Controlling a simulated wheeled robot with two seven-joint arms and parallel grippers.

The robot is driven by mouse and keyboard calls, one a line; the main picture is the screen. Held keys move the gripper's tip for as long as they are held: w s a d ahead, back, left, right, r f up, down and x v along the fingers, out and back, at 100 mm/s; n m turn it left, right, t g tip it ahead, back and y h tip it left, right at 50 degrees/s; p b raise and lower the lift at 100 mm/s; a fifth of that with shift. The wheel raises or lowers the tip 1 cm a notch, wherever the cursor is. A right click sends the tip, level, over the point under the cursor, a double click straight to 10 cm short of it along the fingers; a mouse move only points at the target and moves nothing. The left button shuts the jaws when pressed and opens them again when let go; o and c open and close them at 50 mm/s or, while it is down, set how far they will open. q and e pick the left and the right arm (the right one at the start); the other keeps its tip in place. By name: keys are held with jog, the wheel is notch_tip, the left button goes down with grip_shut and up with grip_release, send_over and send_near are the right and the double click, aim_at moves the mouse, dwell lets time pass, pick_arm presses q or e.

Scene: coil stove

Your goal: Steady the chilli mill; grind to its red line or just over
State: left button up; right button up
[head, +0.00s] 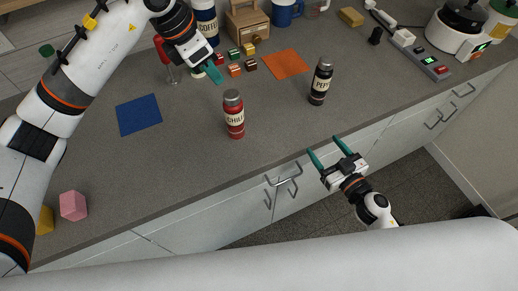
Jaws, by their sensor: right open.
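The red chilli mill (234,118) stands upright on the grey counter, with a grey cap and a cream label reading CHILI. No red line can be made out on it at this size. My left gripper (214,75) is above the counter, up and to the left of the mill and apart from it. Its teal fingers overlap in the view, so its opening is unclear. My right gripper (327,148) is open and empty at the counter's front edge, right of and below the mill.
A black pepper mill (321,82) stands right of the chilli mill. A blue mat (139,115) and an orange mat (287,64) lie flat on the counter. Several small blocks (235,70) and a red-handled whisk (165,58) are near my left gripper. Counter around the chilli mill is clear.

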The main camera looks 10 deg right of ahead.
jog(key=shift+y, duration=0.7)
jog(key=a, duration=0.8)
jog(key=shift+a+r, duration=0.2)
jog(key=shift+r, duration=0.2)
jog(key=y, duration=0.1)
send_near(240, 127)
jog(key=shift+w+f+n, duration=0.15)
jog(key=shift+w+n, duration=0.25)
jog(key=shift+w, duration=0.05)
jog(key=shift+w+a, duration=0.1)
jog(key=shift+a, duration=0.15)
jog(key=x, duration=1.1)
jog(key=shift+w+a+r, duration=0.2)
jog(key=shift+w, duration=0.1)
jog(key=c, duration=1.1)
